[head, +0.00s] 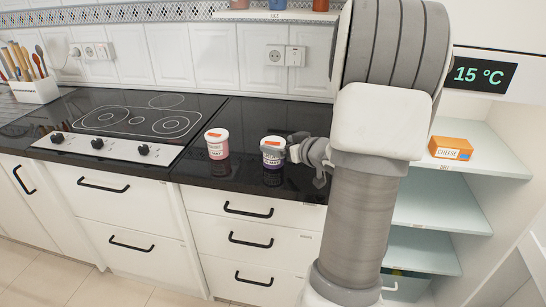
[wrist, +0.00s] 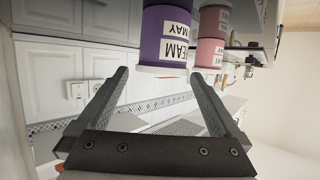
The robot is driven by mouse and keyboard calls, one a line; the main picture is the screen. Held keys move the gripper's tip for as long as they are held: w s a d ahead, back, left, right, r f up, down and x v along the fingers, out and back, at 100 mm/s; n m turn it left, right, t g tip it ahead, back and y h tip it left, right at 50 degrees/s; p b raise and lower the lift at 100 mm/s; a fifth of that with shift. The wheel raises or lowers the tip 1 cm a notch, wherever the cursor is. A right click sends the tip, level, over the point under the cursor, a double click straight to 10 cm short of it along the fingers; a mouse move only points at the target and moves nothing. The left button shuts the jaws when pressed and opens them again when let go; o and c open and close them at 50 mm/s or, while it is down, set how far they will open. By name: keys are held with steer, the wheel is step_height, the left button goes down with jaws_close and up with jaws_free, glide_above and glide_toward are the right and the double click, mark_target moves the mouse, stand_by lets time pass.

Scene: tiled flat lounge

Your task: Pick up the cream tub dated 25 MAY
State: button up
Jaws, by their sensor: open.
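A purple tub (head: 272,157) with a white label and an orange mark on its lid stands on the black counter. In the wrist view the tub (wrist: 164,35) appears inverted, its label reading "EAM" and "MAY"; the day number is not readable. A pink tub (head: 217,149) stands to its left, also labelled with "MAY"; it shows behind the purple one in the wrist view (wrist: 210,35). My gripper (head: 296,152) is open and empty, just right of the purple tub. In the wrist view its fingertips (wrist: 158,74) point towards the purple tub, which lies just beyond them.
A black hob (head: 150,118) with knobs lies left of the tubs. A utensil holder (head: 35,90) is at the far left. Jars stand on a wall shelf (head: 275,15) above. Right of my arm, an open cabinet holds an orange cheese box (head: 450,148) under a 15 °C display (head: 480,74).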

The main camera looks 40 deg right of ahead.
mark_target(268, 141)
steer(key=shift+x, duration=0.85)
steer(key=b+x, duration=0.1)
steer(key=x, duration=0.1)
steer(key=b+x, duration=0.1)
steer(key=x, duration=0.1)
steer(key=shift+a+f, duration=0.15)
steer(key=shift+f, duration=0.15)
steer(key=shift+w+f, duration=0.1)
steer(key=shift+w, duration=0.55)
steer(key=c, duration=1.3)
steer(key=shift+c, duration=0.2)
